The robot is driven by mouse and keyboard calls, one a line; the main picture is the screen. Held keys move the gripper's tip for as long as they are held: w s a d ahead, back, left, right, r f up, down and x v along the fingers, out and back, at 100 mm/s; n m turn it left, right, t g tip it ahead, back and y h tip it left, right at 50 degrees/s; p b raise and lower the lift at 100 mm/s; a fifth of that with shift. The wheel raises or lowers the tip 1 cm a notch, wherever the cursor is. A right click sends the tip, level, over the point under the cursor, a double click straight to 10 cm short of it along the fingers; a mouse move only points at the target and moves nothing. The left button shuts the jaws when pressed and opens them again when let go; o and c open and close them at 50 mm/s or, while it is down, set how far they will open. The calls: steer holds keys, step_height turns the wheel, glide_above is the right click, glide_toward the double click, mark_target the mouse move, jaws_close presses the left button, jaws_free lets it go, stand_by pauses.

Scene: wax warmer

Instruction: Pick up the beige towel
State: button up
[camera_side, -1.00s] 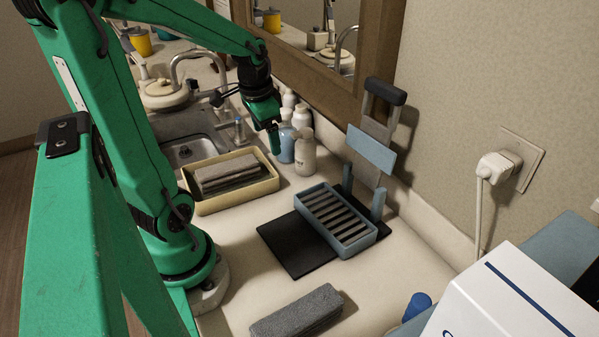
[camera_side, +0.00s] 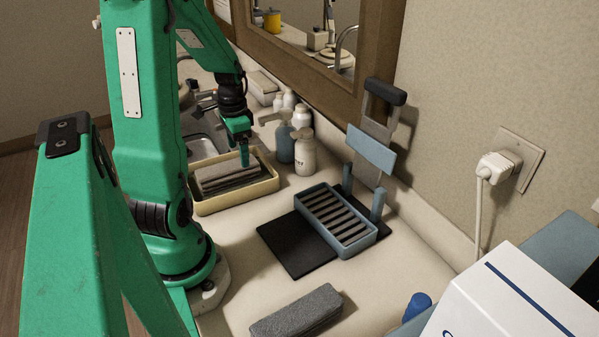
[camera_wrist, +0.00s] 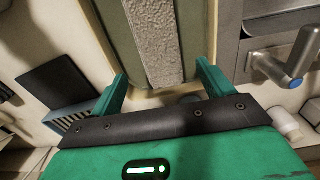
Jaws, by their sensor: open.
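A folded grey-brown towel (camera_side: 225,173) lies in a pale yellow tray (camera_side: 232,202) on the counter; no towel looks clearly beige. A separate dark grey folded towel (camera_side: 296,312) lies at the counter's front. My gripper (camera_side: 243,152) is above the tray's right part, pointing down, with its fingers open. In the wrist view, my gripper (camera_wrist: 162,84) has its two green fingers apart, one to each side of a grey towel strip (camera_wrist: 152,40). The towel shows beyond the fingertips, and I see nothing held. The exact height above the towel is hard to tell.
Soap bottles (camera_side: 304,155) stand close to the right of the tray. A blue slatted rack (camera_side: 340,222) stands on a black mat (camera_side: 290,248). A white box (camera_side: 510,300) is at front right. A sink (camera_side: 200,148) is behind the tray. The counter between is free.

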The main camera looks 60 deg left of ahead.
mark_target(239, 163)
steer(key=shift+f, duration=0.6)
steer(key=shift+f, duration=0.1)
steer(key=shift+s+f, duration=0.15)
steer(key=shift+f, duration=2.35)
steer(key=shift+c, duration=0.4)
steer(key=c, duration=1.1)
steer(key=shift+r, duration=0.1)
